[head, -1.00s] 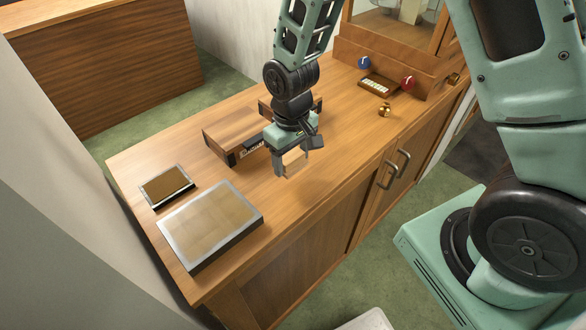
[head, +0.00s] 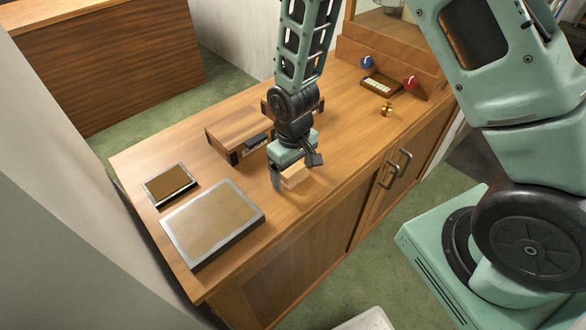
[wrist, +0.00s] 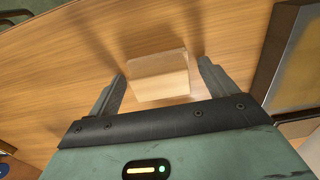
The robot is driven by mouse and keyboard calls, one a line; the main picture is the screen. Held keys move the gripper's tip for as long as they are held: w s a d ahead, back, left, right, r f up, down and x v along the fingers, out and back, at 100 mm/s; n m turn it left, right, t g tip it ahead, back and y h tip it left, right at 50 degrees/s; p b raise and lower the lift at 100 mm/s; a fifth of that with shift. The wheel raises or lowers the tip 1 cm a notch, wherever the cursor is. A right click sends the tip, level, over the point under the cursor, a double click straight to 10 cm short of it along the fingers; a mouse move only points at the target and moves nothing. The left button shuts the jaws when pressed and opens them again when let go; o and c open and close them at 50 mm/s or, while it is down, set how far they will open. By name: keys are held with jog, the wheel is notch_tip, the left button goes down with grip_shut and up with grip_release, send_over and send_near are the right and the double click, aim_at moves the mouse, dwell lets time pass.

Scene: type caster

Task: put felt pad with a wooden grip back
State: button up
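A pale wooden block (head: 293,178), which looks like the wooden grip of the felt pad, sits low over the table top below my gripper. No felt shows; its underside is hidden. In the wrist view the block (wrist: 158,78) lies between the two fingers, with a narrow gap on each side. My gripper (head: 295,175) points down and is open around it; in the wrist view my gripper (wrist: 162,88) straddles the block. The block seems to rest on the wood, though its contact is not clear to see.
A large framed slab (head: 212,222) and a smaller framed pad (head: 170,184) lie at the left. A wooden box (head: 238,136) stands just behind my gripper. A small tray (head: 381,84), blue and red knobs and a brass piece (head: 387,110) are at the right. The front edge is close.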

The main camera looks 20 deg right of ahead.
aim_at(293, 168)
notch_tip(293, 168, up, 12)
jog(key=b, duration=0.2)
jog(key=s+a+r+n, duration=0.2)
jog(key=s+a+r, duration=0.1)
jog(key=s, duration=0.7)
jog(key=s+a+r+n, duration=0.2)
jog(key=s+a+r, duration=0.1)
jog(key=s, duration=0.7)
jog(key=shift+a+r+y, duration=0.15)
jog(key=shift+r+y, duration=0.15)
jog(key=shift+r, duration=0.55)
